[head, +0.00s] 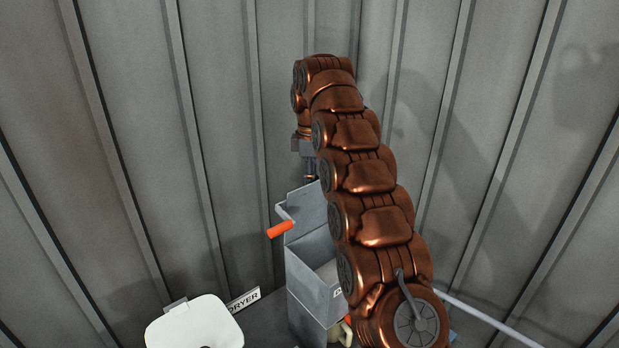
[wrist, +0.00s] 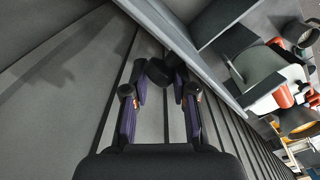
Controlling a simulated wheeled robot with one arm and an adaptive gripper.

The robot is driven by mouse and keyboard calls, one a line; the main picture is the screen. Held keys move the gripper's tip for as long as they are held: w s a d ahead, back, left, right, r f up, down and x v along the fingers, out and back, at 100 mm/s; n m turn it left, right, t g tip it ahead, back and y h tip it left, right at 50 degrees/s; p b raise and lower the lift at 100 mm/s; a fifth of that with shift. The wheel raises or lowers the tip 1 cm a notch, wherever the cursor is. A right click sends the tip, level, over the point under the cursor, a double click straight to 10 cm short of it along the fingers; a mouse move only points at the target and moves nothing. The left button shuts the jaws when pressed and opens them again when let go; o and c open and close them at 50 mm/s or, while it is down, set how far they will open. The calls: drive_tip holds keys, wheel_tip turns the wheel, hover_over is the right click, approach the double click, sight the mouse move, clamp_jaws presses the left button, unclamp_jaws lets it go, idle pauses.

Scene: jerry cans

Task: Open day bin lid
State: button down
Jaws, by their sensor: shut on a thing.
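The day bin (head: 313,275) is a grey open-topped box below the middle of the head view. Its lid (head: 302,208) stands raised at the back, and the bin's inside shows. My gripper (head: 309,175) is at the lid's upper edge, partly hidden by my copper arm. In the wrist view, my gripper (wrist: 160,88) has its fingers on either side of a dark rounded knob (wrist: 158,70) by the lid's edge and is shut on it. The lid's edge runs diagonally past the fingers.
An orange-ended lever (head: 281,229) sticks out left of the bin. A white-lidded container (head: 195,325) stands at the lower left by a DRYER sign (head: 244,300). Corrugated grey walls (head: 220,120) close in behind. A pale rod (head: 490,317) lies at the lower right.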

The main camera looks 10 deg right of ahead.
drive_tip(key=shift+d, duration=0.45)
drive_tip(key=c, duration=1.4)
unclamp_jaws()
drive_tip(key=shift+w, duration=0.1)
drive_tip(key=o, duration=0.5)
drive_tip(key=shift+d, duration=0.4)
drive_tip(key=shift+o, duration=0.3)
drive_tip(key=shift+a, duration=0.4)
drive_tip(key=shift+a, duration=0.1)
drive_tip(key=shift+f, duration=0.1)
